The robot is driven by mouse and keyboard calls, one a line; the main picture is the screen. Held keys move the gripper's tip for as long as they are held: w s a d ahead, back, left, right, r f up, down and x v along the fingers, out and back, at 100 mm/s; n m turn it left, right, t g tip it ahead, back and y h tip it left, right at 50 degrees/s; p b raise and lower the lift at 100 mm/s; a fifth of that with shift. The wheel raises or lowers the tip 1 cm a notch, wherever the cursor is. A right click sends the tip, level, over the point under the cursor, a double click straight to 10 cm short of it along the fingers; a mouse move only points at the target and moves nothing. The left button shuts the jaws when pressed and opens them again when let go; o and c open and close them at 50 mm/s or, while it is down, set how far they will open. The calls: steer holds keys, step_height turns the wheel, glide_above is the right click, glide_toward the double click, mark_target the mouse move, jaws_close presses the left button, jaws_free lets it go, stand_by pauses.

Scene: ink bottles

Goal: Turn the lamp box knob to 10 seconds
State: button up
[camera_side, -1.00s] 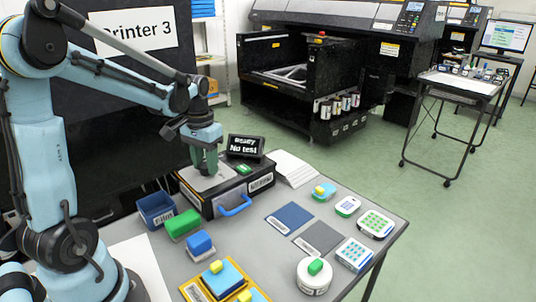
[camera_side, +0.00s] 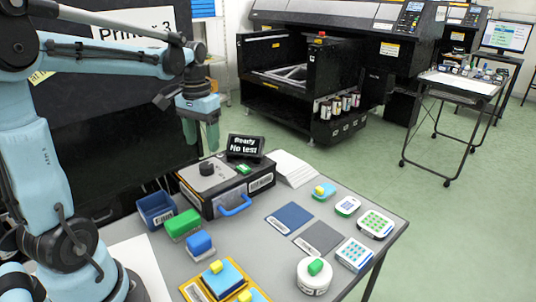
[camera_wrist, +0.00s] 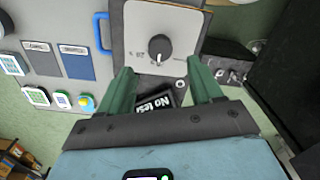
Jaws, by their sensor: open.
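The lamp box (camera_side: 228,198) is a dark box with a grey top plate, a blue handle and a label on its front, on the table. Its round dark knob (camera_side: 207,168) stands on the top plate. The knob also shows in the wrist view (camera_wrist: 160,46), with a light pointer line; the dial marks around it are too small to read. My gripper (camera_side: 201,148) is open and empty, raised above the knob and apart from it. In the wrist view, my gripper (camera_wrist: 165,75) has its green fingers spread, with the knob beyond the gap between them.
A small display (camera_side: 245,146) reading "Ready No test" stands behind the lamp box. A blue bin (camera_side: 157,209), a green block (camera_side: 183,224) and a blue block (camera_side: 200,243) are at its left. Blue and grey mats (camera_side: 288,218) lie to the right.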

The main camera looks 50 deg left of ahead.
steer(key=shift+r, duration=2.5)
steer(key=shift+d, duration=0.1)
steer(key=s+d+f+m+t, duration=0.2)
steer(key=d+f+t, duration=0.1)
steer(key=d, duration=0.5)
steer(key=s+d+f+m+t, duration=0.1)
steer(key=d+f+t, duration=0.3)
steer(key=d, duration=0.5)
steer(key=shift+s+m, duration=0.35)
steer(key=shift+m, duration=0.05)
